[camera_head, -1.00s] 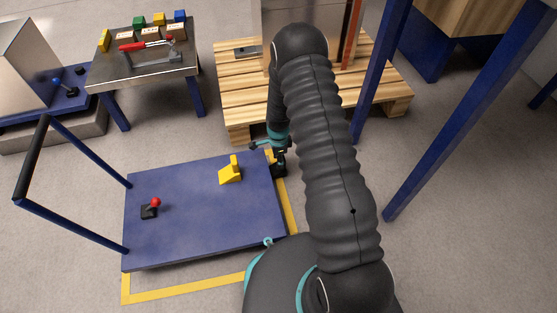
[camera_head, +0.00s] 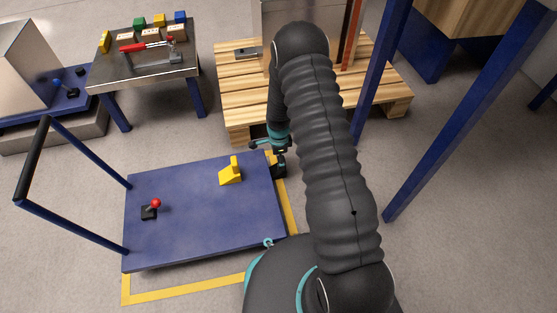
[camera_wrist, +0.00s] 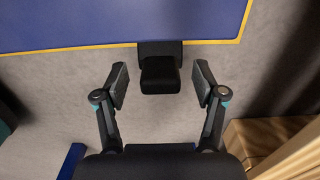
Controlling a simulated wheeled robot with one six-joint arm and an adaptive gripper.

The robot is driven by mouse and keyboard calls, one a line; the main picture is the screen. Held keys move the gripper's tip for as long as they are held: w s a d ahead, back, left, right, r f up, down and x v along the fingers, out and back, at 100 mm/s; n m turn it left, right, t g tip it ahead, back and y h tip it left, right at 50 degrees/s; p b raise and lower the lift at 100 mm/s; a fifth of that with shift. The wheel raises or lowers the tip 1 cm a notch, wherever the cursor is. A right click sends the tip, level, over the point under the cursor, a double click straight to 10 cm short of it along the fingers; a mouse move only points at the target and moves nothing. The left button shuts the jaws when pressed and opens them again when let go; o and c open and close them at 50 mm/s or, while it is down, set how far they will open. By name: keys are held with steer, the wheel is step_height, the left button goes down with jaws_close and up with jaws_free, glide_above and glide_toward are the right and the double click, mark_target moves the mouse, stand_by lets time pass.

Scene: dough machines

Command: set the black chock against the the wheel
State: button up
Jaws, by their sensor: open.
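The black chock (camera_wrist: 160,75) is a dark block with a raised back part, seen in the wrist view near the edge of the blue cart deck (camera_wrist: 100,22). My gripper (camera_wrist: 161,68) is open, with one finger on each side of the chock and a visible gap to both. The chock is not held. In the head view, my gripper (camera_head: 270,146) is low by the cart's far right corner, partly behind my arm, with a dark shape below it. No wheel is visible; I cannot tell whether the chock touches one.
A yellow chock (camera_head: 230,174) and a red-knobbed lever (camera_head: 152,207) are on the cart deck (camera_head: 195,225). A wooden pallet (camera_head: 240,95) stands close behind my gripper. Blue posts (camera_head: 440,120) rise at the right. A metal table (camera_head: 150,66) is at the back left.

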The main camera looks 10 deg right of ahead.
steer(key=s+r+n+t+p, duration=0.1)
steer(key=s+r+n, duration=0.3)
steer(key=r, duration=1.5)
steer(key=s+r+n+t, duration=0.2)
steer(key=s+r+n, duration=0.2)
steer(key=r, duration=1.5)
steer(key=s+r+n+t, duration=0.1)
steer(key=s+r+n, duration=0.4)
steer(key=s, duration=0.6)
steer(key=s+r+n+t, duration=0.1)
steer(key=s+r+n, duration=0.4)
steer(key=s, duration=0.6)
step_height(320, 180, up, 2)
steer(key=shift+s+r+t, duration=0.15)
steer(key=shift+s+t, duration=0.1)
steer(key=shift+t, duration=0.05)
